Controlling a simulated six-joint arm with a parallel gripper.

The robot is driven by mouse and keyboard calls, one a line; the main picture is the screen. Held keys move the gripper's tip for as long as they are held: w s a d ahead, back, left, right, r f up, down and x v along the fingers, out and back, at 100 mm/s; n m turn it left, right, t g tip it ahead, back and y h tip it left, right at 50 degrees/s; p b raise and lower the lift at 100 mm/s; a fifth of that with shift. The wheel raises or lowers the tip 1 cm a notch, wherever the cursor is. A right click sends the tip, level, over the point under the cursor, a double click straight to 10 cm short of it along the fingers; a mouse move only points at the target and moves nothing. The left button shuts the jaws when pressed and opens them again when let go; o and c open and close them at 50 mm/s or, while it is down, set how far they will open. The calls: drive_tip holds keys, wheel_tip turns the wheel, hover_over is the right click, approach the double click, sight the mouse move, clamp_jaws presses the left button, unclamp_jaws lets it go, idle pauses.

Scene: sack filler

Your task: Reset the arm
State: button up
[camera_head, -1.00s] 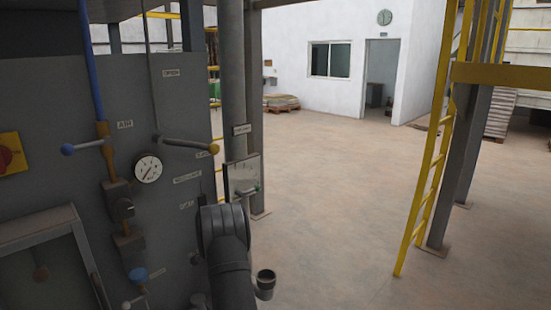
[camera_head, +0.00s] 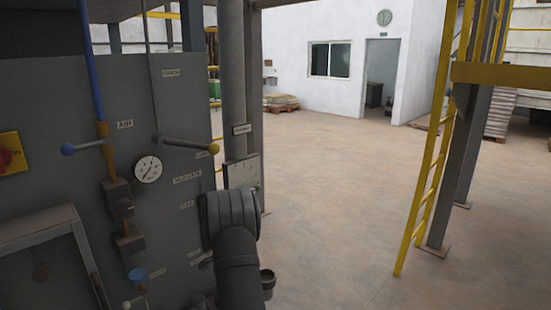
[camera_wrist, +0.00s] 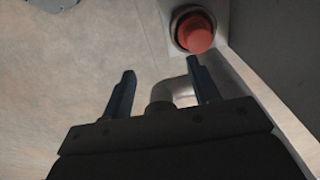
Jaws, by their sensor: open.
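My gripper (camera_wrist: 158,80) shows in the wrist view with its two dark fingers spread apart and nothing between the tips. A red round button (camera_wrist: 195,33) on a grey base lies just beyond the right fingertip; I cannot tell whether they touch. A grey bent pipe (camera_wrist: 176,88) shows between the fingers, nearer the palm. In the head view my dark arm links stand at the lower middle in front of the panel, and the fingers are hidden there.
A yellow ladder (camera_head: 428,170) stands at right. The floor (camera_head: 330,200) between is clear.

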drive_tip(key=s+d, duration=1)
drive_tip(key=w+d+r+m, duration=0.9)
drive_tip(key=w+d+r, duration=0.3)
drive_tip(key=shift+w+a+f, duration=0.3)
drive_tip(key=shift+a+f, duration=0.25)
drive_tip(key=shift+a, duration=0.05)
drive_tip(key=shift+w+a+f, duration=0.3)
drive_tip(key=shift+a+f, duration=0.2)
drive_tip(key=shift+a, duration=0.1)
drive_tip(key=shift+w+a+f, duration=0.3)
drive_tip(key=shift+a+f, duration=0.25)
drive_tip(key=shift+a, duration=0.05)
